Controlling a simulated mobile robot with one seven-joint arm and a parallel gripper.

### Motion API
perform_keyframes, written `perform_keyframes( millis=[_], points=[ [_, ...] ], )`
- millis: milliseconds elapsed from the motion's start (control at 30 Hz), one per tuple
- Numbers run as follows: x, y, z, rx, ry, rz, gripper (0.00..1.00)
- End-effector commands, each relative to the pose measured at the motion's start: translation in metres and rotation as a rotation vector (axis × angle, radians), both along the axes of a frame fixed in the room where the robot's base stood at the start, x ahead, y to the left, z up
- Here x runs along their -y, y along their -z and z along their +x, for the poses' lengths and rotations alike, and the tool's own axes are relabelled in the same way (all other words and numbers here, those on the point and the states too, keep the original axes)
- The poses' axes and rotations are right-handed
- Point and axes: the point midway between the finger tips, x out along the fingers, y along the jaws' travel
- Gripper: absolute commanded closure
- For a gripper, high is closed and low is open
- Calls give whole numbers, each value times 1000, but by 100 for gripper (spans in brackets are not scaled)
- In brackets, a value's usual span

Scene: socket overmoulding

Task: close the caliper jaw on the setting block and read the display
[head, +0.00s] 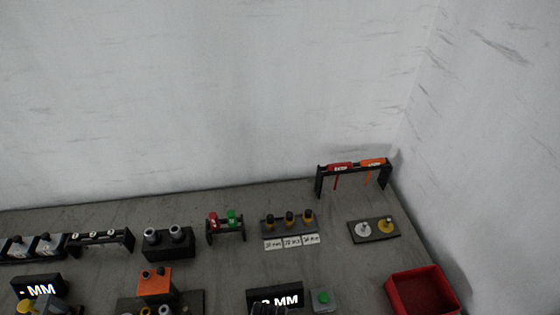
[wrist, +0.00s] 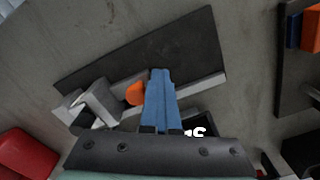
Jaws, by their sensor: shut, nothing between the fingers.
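In the wrist view, my gripper (wrist: 159,72) is shut and empty, its two blue fingers side by side. It is over a light grey bar (wrist: 203,88) along a dark plate (wrist: 185,42), which looks like the caliper. A grey angular jaw (wrist: 98,100) is at the bar's left end. A small orange piece (wrist: 135,94) shows just left of the fingers; I cannot tell whether they touch. The setting block cannot be made out for certain. In the head view, two displays reading MM (head: 40,290) (head: 276,299) are at the bottom edge.
A red bin (head: 422,292) stands at the right of the bench, near the green button box (head: 323,300). An orange block (head: 154,281), a dark tool rack (head: 353,175) and a disc tray (head: 374,230) are also there. A red object (wrist: 25,155) is lower left in the wrist view.

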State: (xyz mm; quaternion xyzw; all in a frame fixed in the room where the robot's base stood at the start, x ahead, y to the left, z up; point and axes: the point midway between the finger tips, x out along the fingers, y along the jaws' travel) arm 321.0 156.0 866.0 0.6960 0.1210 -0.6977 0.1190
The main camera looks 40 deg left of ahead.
Motion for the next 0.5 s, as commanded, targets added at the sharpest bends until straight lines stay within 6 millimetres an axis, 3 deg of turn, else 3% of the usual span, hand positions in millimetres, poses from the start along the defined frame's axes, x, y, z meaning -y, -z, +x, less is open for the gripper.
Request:
perform_keyframes(
  millis=[500],
  points=[
    [-6,-2,-5,9,4,-4,100]
  ],
)
